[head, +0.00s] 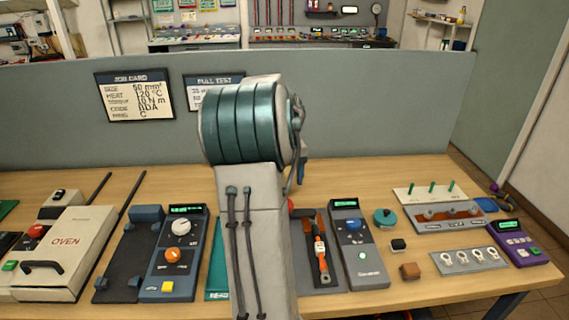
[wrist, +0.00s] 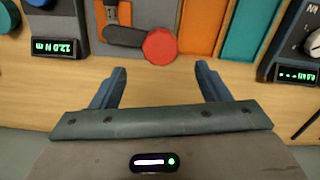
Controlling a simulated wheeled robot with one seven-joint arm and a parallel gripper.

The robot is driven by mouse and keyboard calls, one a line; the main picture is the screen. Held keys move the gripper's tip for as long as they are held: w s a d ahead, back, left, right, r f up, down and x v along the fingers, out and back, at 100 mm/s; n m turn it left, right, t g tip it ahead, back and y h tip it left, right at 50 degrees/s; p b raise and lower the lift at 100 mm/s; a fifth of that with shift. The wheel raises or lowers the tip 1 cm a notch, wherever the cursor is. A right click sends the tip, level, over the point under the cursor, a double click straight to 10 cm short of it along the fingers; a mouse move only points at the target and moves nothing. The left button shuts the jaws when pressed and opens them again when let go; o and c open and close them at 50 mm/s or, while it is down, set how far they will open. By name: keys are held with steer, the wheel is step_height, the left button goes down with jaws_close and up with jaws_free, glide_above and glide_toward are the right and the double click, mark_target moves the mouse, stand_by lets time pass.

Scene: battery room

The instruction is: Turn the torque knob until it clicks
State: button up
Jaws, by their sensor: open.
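The blue knob (head: 352,224) sits on a grey unit (head: 372,269) with a green display, right of my arm in the head view. In the wrist view the knob (wrist: 40,3) is cut off at the top left, and the display (wrist: 53,47) reads 12.0 N m. My gripper (wrist: 160,68) is open and empty, its fingers apart over the wood. A red round piece (wrist: 160,46) on a dark handle lies just beyond the fingertips, right of the knob in the wrist view.
A blue unit (head: 174,258) with white and orange knobs stands left of my arm. A job card (head: 135,95) on the grey partition reads 10 N m. Small blocks and racks stand at right.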

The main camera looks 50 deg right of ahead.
step_height(320, 180, up, 6)
steer(key=shift+r, duration=0.2)
stand_by(0.6)
steer(key=s+a+n+t, duration=0.1)
steer(key=s+a+n, duration=0.1)
steer(key=a, duration=1.4)
steer(key=s+a+f+n+t, duration=0.1)
steer(key=s+a+n, duration=0.1)
steer(key=a, duration=1.4)
steer(key=shift+a+f+n, duration=0.2)
steer(key=shift+a+n, duration=0.2)
steer(key=shift+n, duration=0.2)
steer(key=shift+n+t, duration=0.5)
steer(key=shift+n, duration=0.3)
steer(key=s+a+f, duration=0.2)
steer(key=s+a, duration=0.1)
steer(key=s+a+f, duration=0.1)
steer(key=s+a, duration=0.1)
steer(key=shift+s+a, duration=0.25)
steer(key=shift+c, duration=0.3)
